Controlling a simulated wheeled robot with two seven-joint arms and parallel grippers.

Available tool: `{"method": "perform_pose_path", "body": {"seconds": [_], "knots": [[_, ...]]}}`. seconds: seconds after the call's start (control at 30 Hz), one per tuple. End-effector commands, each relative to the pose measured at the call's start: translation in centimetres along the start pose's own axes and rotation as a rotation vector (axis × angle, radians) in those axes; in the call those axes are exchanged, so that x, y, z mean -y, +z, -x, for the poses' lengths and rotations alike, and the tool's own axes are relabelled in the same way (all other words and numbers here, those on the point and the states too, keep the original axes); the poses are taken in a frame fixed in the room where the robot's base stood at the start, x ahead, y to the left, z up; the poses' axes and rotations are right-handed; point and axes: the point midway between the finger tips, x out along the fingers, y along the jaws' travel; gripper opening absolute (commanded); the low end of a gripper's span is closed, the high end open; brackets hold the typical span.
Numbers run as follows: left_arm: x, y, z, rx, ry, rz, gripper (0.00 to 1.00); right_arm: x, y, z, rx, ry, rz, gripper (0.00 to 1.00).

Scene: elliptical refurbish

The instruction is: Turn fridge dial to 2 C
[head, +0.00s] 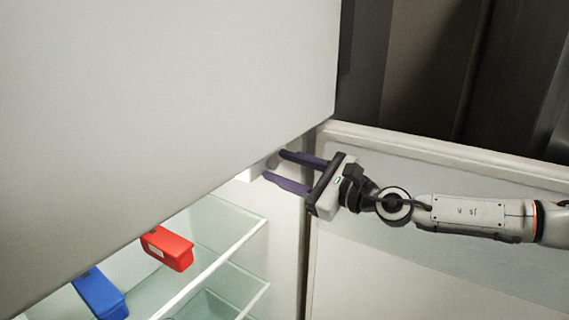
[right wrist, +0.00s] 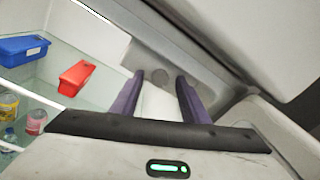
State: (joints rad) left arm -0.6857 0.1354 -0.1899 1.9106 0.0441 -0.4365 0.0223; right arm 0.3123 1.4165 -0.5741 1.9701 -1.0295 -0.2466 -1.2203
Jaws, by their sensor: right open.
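The fridge dial (right wrist: 166,71) is a small round grey knob on a pale housing inside the open fridge, up by the ceiling. In the right wrist view it shows just beyond and between my fingertips; its marks are too small to read. In the head view a grey bit of it (head: 272,162) shows by the fingertips. My right gripper (head: 275,164) is open, with its two purple fingers pointing at the housing and nothing held. It also shows in the right wrist view (right wrist: 160,76). I cannot tell whether a finger touches the dial. My left gripper is not in view.
A red container (head: 168,249) and a blue container (head: 100,294) are on the left in the fridge. Glass shelves (head: 215,235) lie below. Bottles (right wrist: 36,122) stand lower left in the wrist view. A large pale panel (head: 150,90) blocks the upper left. The open door (head: 400,280) is right.

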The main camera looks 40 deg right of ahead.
Motion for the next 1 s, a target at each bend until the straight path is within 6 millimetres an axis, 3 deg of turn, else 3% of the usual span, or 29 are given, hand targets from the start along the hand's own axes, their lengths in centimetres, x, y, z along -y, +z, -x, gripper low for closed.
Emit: {"method": "perform_pose_path", "body": {"seconds": [0.2,0.43,0.77,1.0], "knots": [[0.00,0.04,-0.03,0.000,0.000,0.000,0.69,-0.02,-0.06,0.00,0.000,0.000,0.000,0.40],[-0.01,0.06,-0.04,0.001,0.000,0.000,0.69,-0.01,-0.05,0.01,0.000,0.000,0.000,0.01],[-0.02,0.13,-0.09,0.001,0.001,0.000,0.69,-0.02,-0.08,0.02,-0.004,0.001,-0.042,0.00],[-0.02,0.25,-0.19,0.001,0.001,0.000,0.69,0.02,-0.05,0.02,-0.013,0.005,-0.184,0.00]]}}
